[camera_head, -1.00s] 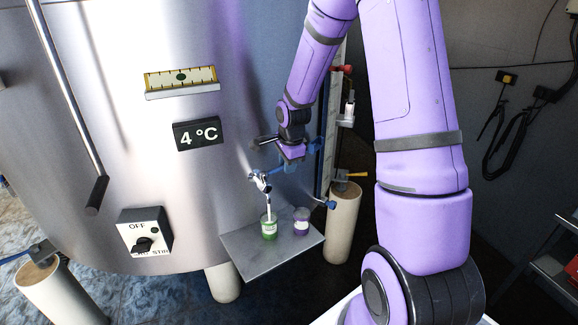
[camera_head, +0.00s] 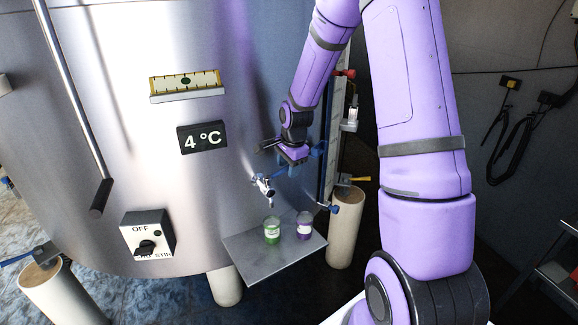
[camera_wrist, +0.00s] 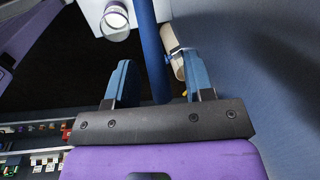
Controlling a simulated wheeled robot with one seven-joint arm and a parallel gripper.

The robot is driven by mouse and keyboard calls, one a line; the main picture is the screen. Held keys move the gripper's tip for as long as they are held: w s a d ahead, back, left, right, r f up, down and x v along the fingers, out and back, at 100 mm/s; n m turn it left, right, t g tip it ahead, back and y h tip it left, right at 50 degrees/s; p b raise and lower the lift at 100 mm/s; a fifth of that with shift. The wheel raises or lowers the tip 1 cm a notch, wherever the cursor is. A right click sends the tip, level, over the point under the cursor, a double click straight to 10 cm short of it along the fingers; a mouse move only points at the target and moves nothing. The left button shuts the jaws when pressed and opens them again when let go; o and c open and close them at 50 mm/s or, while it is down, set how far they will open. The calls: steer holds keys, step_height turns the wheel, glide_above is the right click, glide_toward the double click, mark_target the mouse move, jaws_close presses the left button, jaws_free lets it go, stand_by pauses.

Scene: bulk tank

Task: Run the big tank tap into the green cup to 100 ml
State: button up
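The big tank's tap (camera_head: 263,185) is a small metal spout low on the tank (camera_head: 115,75), with no stream visible below it. The green cup (camera_head: 272,231) stands upright on the shelf under the tap; its fill level is too small to read. A purple cup (camera_head: 304,227) stands to its right. My gripper (camera_head: 300,163) is just above and right of the tap, fingers apart. In the wrist view my gripper (camera_wrist: 160,78) is open, with nothing held between the fingers.
The metal shelf (camera_head: 260,262) has bare room in front of the cups. A stirrer switch box (camera_head: 148,235) and a 4 °C display (camera_head: 202,137) are on the tank. A pale leg (camera_head: 345,230) stands right of the shelf.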

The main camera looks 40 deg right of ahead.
step_height(320, 180, up, 11)
steer(key=s, duration=0.2)
steer(key=shift+f, duration=0.2)
stand_by(0.6)
steer(key=s+a+r+n+t, duration=0.2)
steer(key=s+a+r+n, duration=0.7)
steer(key=s+r, duration=0.4)
steer(key=s+a+r+n, duration=0.1)
steer(key=s+a+n, duration=0.1)
steer(key=s+n, duration=0.2)
steer(key=s+a+r+n+t, duration=0.1)
steer(key=s+n, duration=0.3)
steer(key=s, duration=0.6)
steer(key=shift+s+a+r+n, duration=0.3)
steer(key=shift+a+r+n, duration=0.1)
steer(key=shift+a+r, duration=0.3)
steer(key=shift+d, duration=0.1)
